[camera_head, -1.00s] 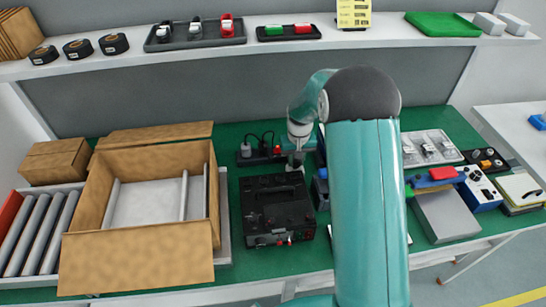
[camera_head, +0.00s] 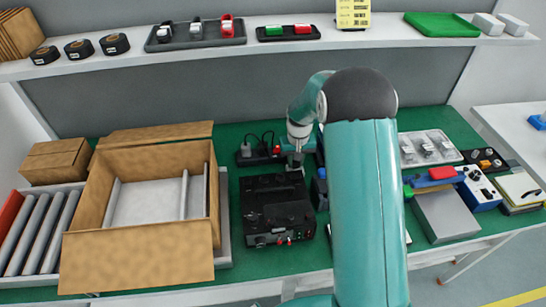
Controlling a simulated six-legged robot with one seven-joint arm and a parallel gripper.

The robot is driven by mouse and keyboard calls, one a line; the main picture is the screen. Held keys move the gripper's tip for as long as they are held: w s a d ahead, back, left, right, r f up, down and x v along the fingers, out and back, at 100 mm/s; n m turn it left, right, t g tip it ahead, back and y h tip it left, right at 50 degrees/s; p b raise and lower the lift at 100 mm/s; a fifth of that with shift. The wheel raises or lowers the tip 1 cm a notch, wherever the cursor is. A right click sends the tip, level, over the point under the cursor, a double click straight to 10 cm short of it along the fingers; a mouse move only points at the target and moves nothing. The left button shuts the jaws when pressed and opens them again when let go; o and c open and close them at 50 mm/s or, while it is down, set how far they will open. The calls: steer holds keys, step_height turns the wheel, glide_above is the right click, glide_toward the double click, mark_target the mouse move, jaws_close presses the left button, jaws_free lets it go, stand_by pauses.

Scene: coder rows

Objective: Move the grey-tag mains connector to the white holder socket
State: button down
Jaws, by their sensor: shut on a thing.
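My gripper (camera_head: 294,160) points down behind the back edge of the black device (camera_head: 277,208), just right of the black power strip (camera_head: 260,154). It is shut on the mains connector, a small greyish piece (camera_head: 294,167) at the fingertips. At this size its tag cannot be made out, and I cannot tell whether it touches the device or strip. The white holder socket cannot be made out; my arm covers part of the bench to the right.
An open cardboard box (camera_head: 140,256) stands left of the device, beside rollers (camera_head: 42,235). A blue part (camera_head: 319,188) stands close right of the device. Trays and a grey box (camera_head: 445,216) lie to the right. A shelf (camera_head: 380,38) runs above the back of the bench.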

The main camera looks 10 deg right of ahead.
steer(key=shift+f, duration=0.35)
stand_by(0.4)
steer(key=c, duration=1.1)
jaws_free()
